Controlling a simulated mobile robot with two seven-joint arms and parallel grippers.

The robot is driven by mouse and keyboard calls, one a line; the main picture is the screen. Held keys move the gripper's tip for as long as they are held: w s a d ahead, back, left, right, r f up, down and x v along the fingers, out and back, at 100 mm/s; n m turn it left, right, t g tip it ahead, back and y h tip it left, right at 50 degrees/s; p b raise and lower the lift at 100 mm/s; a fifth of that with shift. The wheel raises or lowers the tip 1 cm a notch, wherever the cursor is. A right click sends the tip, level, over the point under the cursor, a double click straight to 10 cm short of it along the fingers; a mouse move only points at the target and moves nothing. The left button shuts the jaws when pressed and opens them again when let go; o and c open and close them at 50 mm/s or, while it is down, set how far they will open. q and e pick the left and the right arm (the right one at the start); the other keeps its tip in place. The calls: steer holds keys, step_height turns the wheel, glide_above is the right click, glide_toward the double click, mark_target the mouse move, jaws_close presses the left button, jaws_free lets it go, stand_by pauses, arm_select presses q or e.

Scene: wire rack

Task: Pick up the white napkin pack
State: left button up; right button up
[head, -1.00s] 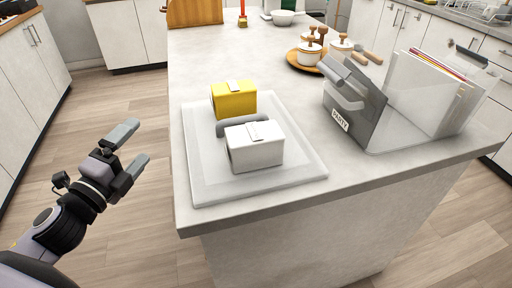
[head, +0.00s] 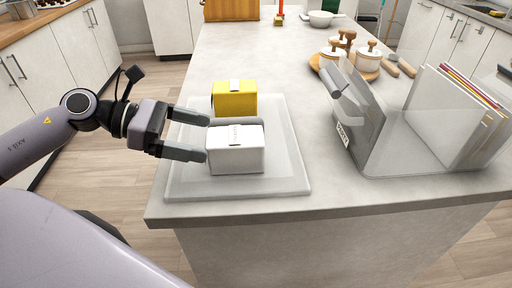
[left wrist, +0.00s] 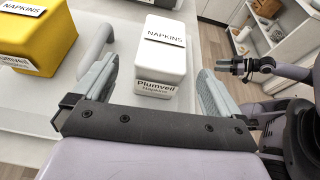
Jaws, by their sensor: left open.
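In the wrist view the pack appears between the two fingers (left wrist: 158,85), with gaps on both sides. A yellow napkin pack (head: 234,99) stands behind the white one.
White canisters on a round wooden board (head: 371,74) stand farther back. The counter between tray and rack is clear. The counter's front edge lies close below the tray.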

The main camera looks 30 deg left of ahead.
mark_target(232, 145)
arm_select(q)
steer(key=shift+w+d+f+m+g, duration=0.2)
steer(key=shift+w+d+m+g, duration=0.1)
steer(key=shift+d, duration=0.3)
steer(key=shift+p+x, duration=0.35)
steer(key=shift+x, duration=2.8)
steer(key=shift+f, duration=0.15)
steer(key=c, duration=1.1)
